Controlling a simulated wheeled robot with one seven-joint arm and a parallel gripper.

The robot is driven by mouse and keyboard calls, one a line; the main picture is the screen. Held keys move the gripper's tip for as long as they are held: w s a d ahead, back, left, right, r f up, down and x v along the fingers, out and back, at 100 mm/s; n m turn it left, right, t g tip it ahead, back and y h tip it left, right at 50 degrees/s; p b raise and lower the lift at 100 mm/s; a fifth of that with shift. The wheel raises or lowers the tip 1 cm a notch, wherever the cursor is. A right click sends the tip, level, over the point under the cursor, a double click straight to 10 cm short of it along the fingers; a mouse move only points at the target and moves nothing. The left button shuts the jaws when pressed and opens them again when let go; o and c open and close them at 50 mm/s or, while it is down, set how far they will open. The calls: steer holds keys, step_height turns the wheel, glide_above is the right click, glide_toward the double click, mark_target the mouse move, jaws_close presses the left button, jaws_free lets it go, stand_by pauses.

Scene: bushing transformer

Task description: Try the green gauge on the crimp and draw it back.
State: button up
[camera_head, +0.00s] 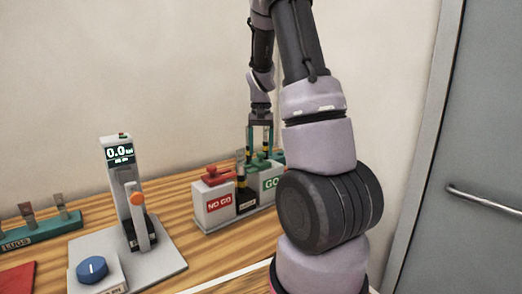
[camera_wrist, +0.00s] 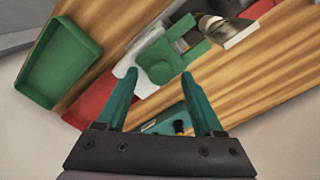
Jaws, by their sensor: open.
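The green gauge (camera_wrist: 160,62) sits in the GO holder; in the head view only its green top (camera_head: 263,159) shows, partly behind my gripper. My gripper (camera_head: 260,152) points down over the GO side. In the wrist view its two teal fingers stand apart, and the gauge's rounded green head lies just beyond and between the fingertips (camera_wrist: 159,76). I cannot tell whether they touch it. A dark round piece with a flat metal tongue (camera_wrist: 236,34), possibly the crimp, lies past the gauge. In the head view a dark upright piece (camera_head: 243,183) stands between the NO GO and GO blocks.
A press with a 0.0 display (camera_head: 120,153) and a green lug rack (camera_head: 40,230) stand to the left. A green tray (camera_wrist: 58,62) lies left in the wrist view.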

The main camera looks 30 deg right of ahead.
steer(key=shift+f, duration=0.4)
jaws_close()
stand_by(1.2)
